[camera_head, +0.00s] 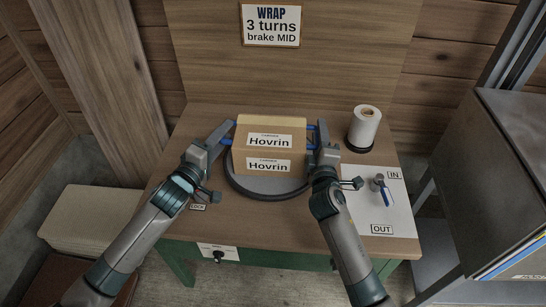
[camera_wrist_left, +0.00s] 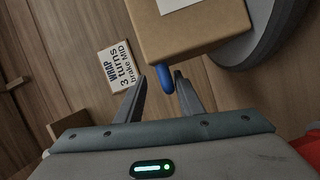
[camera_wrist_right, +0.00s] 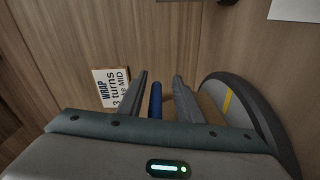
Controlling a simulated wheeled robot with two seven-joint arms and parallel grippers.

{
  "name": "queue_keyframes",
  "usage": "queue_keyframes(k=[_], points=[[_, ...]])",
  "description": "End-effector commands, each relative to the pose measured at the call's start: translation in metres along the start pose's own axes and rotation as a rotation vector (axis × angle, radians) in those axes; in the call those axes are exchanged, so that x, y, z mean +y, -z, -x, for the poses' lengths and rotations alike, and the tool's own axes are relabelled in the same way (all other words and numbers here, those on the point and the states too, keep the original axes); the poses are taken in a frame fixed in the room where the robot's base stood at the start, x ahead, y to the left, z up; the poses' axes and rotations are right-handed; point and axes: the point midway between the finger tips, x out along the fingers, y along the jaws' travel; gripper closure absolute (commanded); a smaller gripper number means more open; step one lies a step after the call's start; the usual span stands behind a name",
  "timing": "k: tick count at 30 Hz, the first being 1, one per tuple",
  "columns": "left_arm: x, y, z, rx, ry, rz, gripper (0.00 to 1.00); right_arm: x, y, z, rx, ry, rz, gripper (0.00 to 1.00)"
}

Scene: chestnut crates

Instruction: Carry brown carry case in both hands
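The brown carry case (camera_head: 271,154) sits on a round dark turntable (camera_head: 262,193) on the wooden table. It bears two white "Hovrin" labels and has a blue handle on each side. My left gripper (camera_head: 225,134) is at the left side; in the left wrist view its fingers stand apart, with the blue left handle (camera_wrist_left: 166,80) between their tips and the case (camera_wrist_left: 195,30) just beyond. My right gripper (camera_head: 317,135) is at the right side; in the right wrist view its fingers are apart around the blue right handle (camera_wrist_right: 155,100), nearer the left finger. Neither clearly grips.
A white roll (camera_head: 364,127) stands on a dark base at the table's back right. A "WRAP 3 turns brake MID" sign (camera_head: 271,25) hangs behind. A grey metal cabinet (camera_head: 500,170) stands at right.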

Motion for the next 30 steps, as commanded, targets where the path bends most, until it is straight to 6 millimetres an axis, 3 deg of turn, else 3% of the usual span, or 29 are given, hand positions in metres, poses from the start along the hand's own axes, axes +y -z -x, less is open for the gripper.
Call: queue_keyframes(k=[1,16,30], points=[[-0.03,-0.007,0.01,-0.004,0.05,0.007,0.68,-0.003,-0.001,0.0,0.0,0.0,0.0,0.68],[-0.009,-0.004,0.068,-0.001,0.02,-0.003,0.68,-0.002,-0.001,0.0,-0.001,0.0,0.0,0.68],[0.002,-0.003,0.077,0.001,0.003,-0.006,0.68,0.0,0.0,0.0,-0.001,0.0,0.0,0.68]])
